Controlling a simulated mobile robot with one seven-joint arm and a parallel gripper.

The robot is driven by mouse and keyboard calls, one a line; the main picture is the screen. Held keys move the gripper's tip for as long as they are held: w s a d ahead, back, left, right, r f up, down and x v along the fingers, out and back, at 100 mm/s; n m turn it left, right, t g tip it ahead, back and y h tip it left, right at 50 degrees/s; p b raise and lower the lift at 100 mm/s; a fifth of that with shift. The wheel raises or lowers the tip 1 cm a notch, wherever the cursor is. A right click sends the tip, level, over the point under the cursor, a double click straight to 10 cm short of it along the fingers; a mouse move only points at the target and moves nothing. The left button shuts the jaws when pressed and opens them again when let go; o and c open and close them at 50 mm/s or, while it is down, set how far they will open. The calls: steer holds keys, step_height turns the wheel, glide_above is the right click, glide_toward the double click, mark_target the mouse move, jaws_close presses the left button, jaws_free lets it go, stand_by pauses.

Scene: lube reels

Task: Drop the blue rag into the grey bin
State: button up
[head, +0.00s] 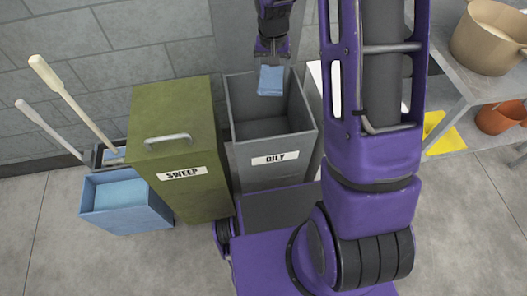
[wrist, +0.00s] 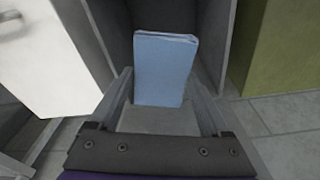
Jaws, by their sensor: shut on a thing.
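The blue rag (head: 270,80) is a small folded light-blue pad. It hangs below my gripper (head: 271,62) in the head view, over the open top of the grey bin (head: 277,154) labelled "OILY". In the wrist view the rag (wrist: 165,68) stands out ahead of my gripper (wrist: 163,108), between the two fingers, with the bin's dark inside behind it. My gripper is shut on the rag. How far the rag is above the bin's rim is hard to tell.
A closed green bin (head: 178,150) labelled "SWEEP" stands just left of the grey bin. A metal shelf (head: 470,85) with a pot (head: 488,42) stands at the right. A grey brick wall (head: 130,40) is behind.

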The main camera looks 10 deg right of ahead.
steer(key=shift+f+b, duration=1.25)
steer(key=shift+f, duration=1.05)
steer(key=o, duration=1.1)
steer(key=shift+o, duration=0.2)
step_height(320, 180, up, 17)
steer(key=s+p, duration=0.2)
steer(key=shift+a+r, duration=0.15)
steer(key=shift+a, duration=0.1)
